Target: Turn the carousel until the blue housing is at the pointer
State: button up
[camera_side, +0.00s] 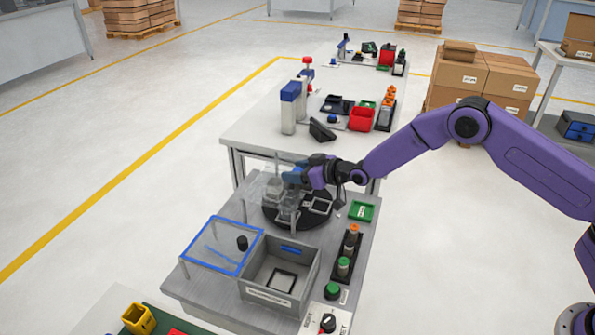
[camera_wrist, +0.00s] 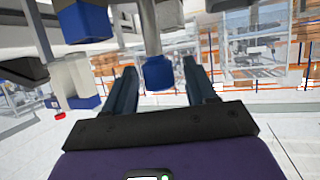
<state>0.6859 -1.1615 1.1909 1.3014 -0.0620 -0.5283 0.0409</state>
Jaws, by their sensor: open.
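The carousel is a black round disc (camera_side: 274,217) on the near grey bench, partly covered by my gripper and a clear, see-through part. A pale square frame (camera_side: 319,206) lies on its right side. My gripper (camera_side: 290,177) is above the disc's rear half, with blue showing at its tip. In the wrist view my open gripper (camera_wrist: 161,68) has a finger on either side of a grey post with a blue end (camera_wrist: 158,73); I cannot tell whether they touch. I cannot tell which part is the blue housing, and I cannot make out the pointer.
A grey bin (camera_side: 262,288) and a blue-edged clear panel (camera_side: 222,245) stand in front of the disc. A green tray (camera_side: 361,211) and a black rack (camera_side: 346,258) are to the right. A white table (camera_side: 253,132) with blue-topped posts (camera_side: 289,106) stands behind.

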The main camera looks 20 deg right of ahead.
grip_shut()
jog(key=shift+a+m+t+h, duration=0.1)
jog(key=shift+m+t+h, duration=0.2)
jog(key=shift+m+h, duration=0.15)
jog(key=shift+m+t+h, duration=0.4)
jog(key=shift+m+h, duration=0.85)
jog(key=shift+h, duration=0.1)
jog(key=shift+m+h, duration=1.6)
jog(key=shift+h, duration=0.3)
jog(key=shift+m+h, duration=0.4)
grip_release()
